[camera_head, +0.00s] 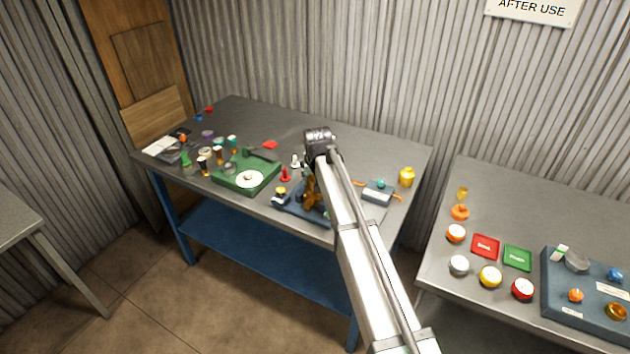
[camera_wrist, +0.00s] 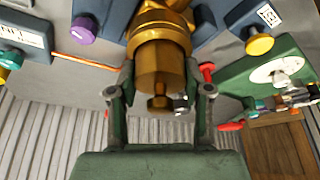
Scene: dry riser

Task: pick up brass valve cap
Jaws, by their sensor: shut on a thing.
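In the wrist view my gripper (camera_wrist: 162,88) has a finger on each side of the brass valve cap (camera_wrist: 160,68) and is shut on it. The cap is a gold-brown cylinder with a narrower stub at its lower end. It meets the wider body of the brass valve (camera_wrist: 155,20), so I cannot tell whether the two are apart. In the head view the brass valve (camera_head: 311,188) stands on a blue base at the table's front, partly behind my arm. My fingers and the cap are hidden there.
Close by are a green box with a white disc (camera_head: 249,179), a red piece (camera_head: 285,175) and a grey-blue box with an orange cord (camera_head: 377,193). A yellow object (camera_head: 406,177) stands at the table's right end. The table's back middle is mostly clear.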

